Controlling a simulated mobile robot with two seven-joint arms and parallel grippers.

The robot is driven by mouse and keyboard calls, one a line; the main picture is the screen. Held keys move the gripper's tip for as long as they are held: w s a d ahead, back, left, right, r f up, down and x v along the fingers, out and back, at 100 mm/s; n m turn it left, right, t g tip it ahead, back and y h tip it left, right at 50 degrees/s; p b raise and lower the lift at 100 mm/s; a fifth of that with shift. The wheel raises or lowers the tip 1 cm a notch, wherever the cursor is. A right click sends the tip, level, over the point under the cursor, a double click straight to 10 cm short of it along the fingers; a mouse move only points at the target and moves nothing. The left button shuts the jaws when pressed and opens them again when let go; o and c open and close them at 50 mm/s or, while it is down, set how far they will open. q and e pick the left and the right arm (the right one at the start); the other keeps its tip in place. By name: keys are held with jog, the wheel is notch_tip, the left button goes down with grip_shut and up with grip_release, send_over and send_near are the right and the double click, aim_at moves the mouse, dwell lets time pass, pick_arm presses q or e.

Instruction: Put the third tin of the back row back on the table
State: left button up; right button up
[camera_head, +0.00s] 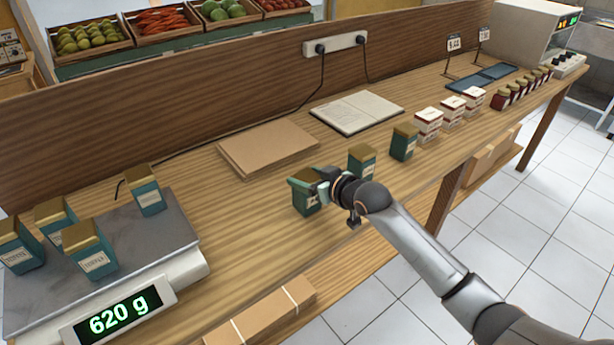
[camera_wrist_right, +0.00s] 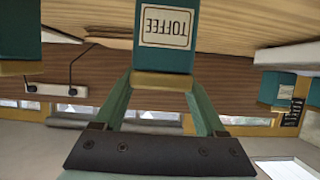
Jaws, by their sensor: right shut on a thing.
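My right gripper (camera_head: 313,183) is shut on a teal tin (camera_head: 307,205) with a gold lid, near the table's front edge. In the wrist view this tin (camera_wrist_right: 165,50) appears upside down between the fingers, with a TOFFEE label. It looks upright in the head view; I cannot tell whether its base touches the table (camera_head: 250,205). Two similar tins stand on the table to its right, a nearer one (camera_head: 362,160) and a farther one (camera_head: 404,143). Several teal tins stand on the scale, including one at the back right (camera_head: 147,190) and one in front (camera_head: 88,250). My left gripper is not in view.
The scale (camera_head: 130,262) reads 620 g. White-and-red boxes (camera_head: 428,125) and small jars (camera_head: 518,88) stand farther right. Bare table lies between the scale and the held tin.

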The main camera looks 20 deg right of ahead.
jog(key=shift+f, duration=0.1)
jog(key=o, duration=1.5)
jog(key=shift+c, duration=0.2)
jog(key=shift+s, duration=0.1)
jog(key=v, duration=1.2)
jog(key=s+a+f+m+g+h, duration=0.1)
jog(key=s+a+f, duration=0.1)
jog(key=s+f, duration=1)
jog(key=s+a+f+m+g+h, duration=0.1)
jog(key=s+a+f+g, duration=0.1)
jog(key=s+f, duration=0.9)
notch_tip(320, 180, down, 4)
jog(key=shift+s+a+f, duration=0.2)
jog(key=shift+s+a, duration=0.2)
jog(key=shift+a, duration=0.2)
